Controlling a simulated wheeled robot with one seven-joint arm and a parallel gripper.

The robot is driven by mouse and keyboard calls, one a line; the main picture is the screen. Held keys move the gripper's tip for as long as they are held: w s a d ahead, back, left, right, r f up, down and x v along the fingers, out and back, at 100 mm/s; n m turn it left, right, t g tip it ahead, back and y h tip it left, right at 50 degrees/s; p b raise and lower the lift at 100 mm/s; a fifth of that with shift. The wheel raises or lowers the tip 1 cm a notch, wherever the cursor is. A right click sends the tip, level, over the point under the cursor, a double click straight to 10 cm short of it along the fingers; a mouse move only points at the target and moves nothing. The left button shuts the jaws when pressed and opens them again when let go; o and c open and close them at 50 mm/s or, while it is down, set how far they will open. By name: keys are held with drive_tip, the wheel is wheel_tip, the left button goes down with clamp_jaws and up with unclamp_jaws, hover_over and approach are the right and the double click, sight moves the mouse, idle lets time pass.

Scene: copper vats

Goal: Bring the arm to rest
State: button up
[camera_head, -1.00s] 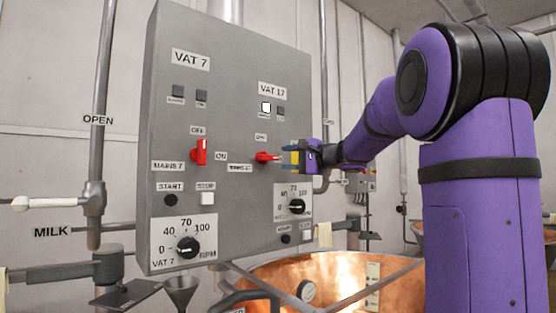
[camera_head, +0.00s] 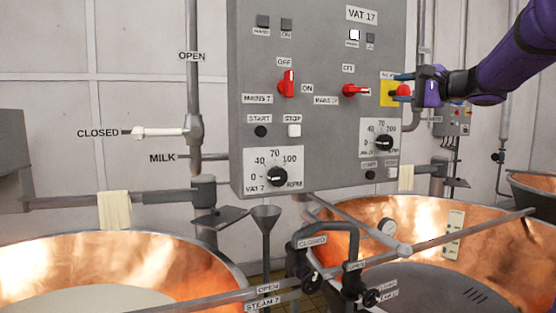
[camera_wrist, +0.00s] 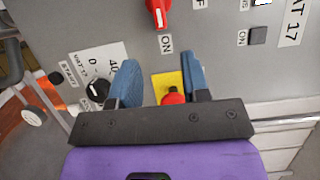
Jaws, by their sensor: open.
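My gripper (camera_head: 404,87) is at the right side of the grey control panel (camera_head: 320,120), in front of a yellow plate (camera_head: 386,99) with a red mushroom button (camera_head: 403,90). In the wrist view, the two blue fingers of my gripper (camera_wrist: 160,82) are apart, with the red button (camera_wrist: 173,98) and yellow plate (camera_wrist: 163,82) showing between them. Nothing is held. Whether a finger touches the button or panel, I cannot tell. My purple arm reaches in from the upper right in the head view.
Red rotary switches (camera_head: 287,84) (camera_head: 356,90) and RPM dials (camera_head: 276,176) (camera_head: 384,143) project from the panel. Below are copper vats (camera_head: 120,262) (camera_head: 400,215), steam pipes and a funnel (camera_head: 266,217). A vertical pipe (camera_head: 417,60) runs close by the panel's right edge.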

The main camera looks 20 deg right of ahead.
drive_tip(key=s+a+f+n+g, duration=0.35)
drive_tip(key=s+a+f, duration=0.2)
drive_tip(key=a, duration=0.35)
drive_tip(key=s+a+f+n+g, duration=0.2)
drive_tip(key=s+a+f+g, duration=0.3)
drive_tip(key=a+f, duration=0.3)
drive_tip(key=s+a+f+n+g+h, duration=0.1)
drive_tip(key=s+a+f+n+h, duration=0.1)
drive_tip(key=s+f, duration=0.4)
drive_tip(key=s+a+f+n+g+h, duration=0.1)
drive_tip(key=s+a+f+n+h, duration=0.2)
drive_tip(key=s+f+n+h, duration=0.2)
drive_tip(key=s+f, duration=0.2)
drive_tip(key=s, duration=0.1)
drive_tip(key=shift+s+a+n+g+h, duration=0.3)
drive_tip(key=shift+s+n+g, duration=0.05)
drive_tip(key=shift+f, duration=0.1)
